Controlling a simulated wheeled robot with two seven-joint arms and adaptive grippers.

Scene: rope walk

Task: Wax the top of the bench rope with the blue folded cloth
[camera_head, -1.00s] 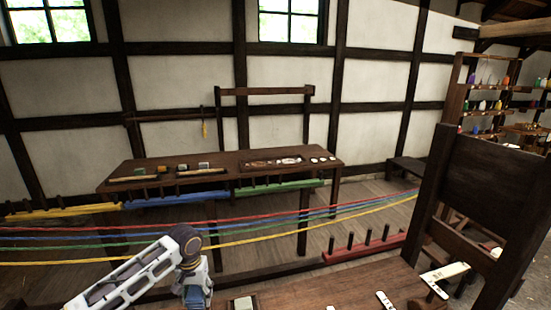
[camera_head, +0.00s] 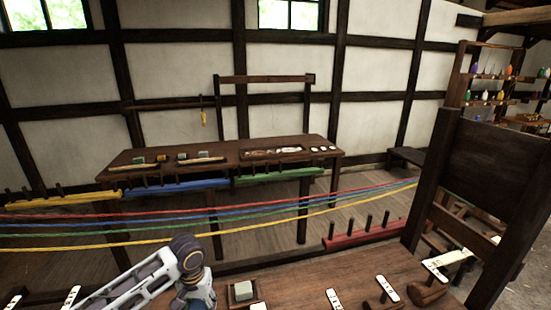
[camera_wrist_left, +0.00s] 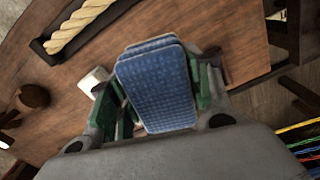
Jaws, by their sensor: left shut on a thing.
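The blue folded cloth (camera_wrist_left: 158,85) is in the left wrist view, gripped between the green-padded fingers of my left gripper (camera_wrist_left: 155,98). A thick pale twisted rope (camera_wrist_left: 80,25), likely the bench rope, lies in a dark trough on the wooden bench, at the upper left of that view. The cloth appears to the right of the rope and apart from it. In the head view my left arm enters from the bottom left; its fingers, the cloth and the bench rope are out of that frame. My right gripper is in neither view.
A small pale block (camera_head: 243,291) sits on the near bench (camera_head: 300,285), which also carries several white-labelled pieces. Coloured ropes (camera_head: 200,223) stretch across beyond it. A dark upright board (camera_head: 490,165) stands at the right. A long table (camera_head: 225,150) is farther back.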

